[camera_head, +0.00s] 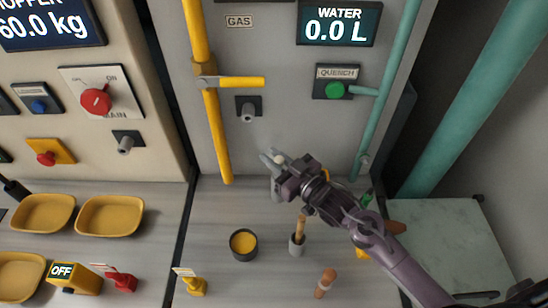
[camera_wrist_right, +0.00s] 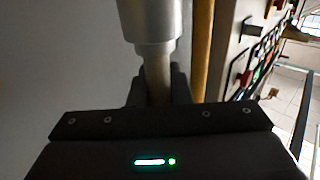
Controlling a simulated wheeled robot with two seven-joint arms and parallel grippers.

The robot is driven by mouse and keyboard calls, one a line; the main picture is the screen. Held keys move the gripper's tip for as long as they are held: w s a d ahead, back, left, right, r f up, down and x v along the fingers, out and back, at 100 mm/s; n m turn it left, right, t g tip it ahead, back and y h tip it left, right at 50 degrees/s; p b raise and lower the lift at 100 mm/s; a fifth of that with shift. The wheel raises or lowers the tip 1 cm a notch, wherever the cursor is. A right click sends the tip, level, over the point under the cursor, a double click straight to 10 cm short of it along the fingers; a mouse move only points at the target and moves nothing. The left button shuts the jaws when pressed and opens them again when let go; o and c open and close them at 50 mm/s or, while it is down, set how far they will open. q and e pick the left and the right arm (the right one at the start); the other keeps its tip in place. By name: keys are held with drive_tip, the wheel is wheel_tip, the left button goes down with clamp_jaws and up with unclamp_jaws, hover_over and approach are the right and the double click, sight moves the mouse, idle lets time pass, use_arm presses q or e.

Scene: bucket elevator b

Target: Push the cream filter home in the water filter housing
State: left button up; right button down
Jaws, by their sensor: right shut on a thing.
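My right gripper (camera_head: 273,156) is shut on the cream filter, in front of the grey wall panel. In the right wrist view the cream filter (camera_wrist_right: 157,80) is a narrow upright stick between the dark fingers (camera_wrist_right: 158,88). Its top meets the lower end of a silver cylinder, the water filter housing (camera_wrist_right: 150,25). The two look in line. I cannot tell how far the filter is inside. In the head view the fingers hide most of the filter. My left gripper is not in view.
A yellow gas pipe (camera_head: 211,125) with a side handle runs left of my gripper. A teal pipe (camera_head: 391,70) and green quench button (camera_head: 335,90) are at right. Below are a dark cup (camera_head: 243,245) and a wooden-handled tool (camera_head: 300,225). The water display reads 0.0 L.

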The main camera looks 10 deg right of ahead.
drive_tip(key=shift+s+f, duration=0.1)
drive_tip(key=shift+f, duration=0.1)
drive_tip(key=c, duration=1.3)
unclamp_jaws()
drive_tip(key=shift+a, duration=0.1)
drive_tip(key=shift+f, duration=0.1)
wheel_tip(320, 180, up, 10)
drive_tip(key=p, duration=0.5)
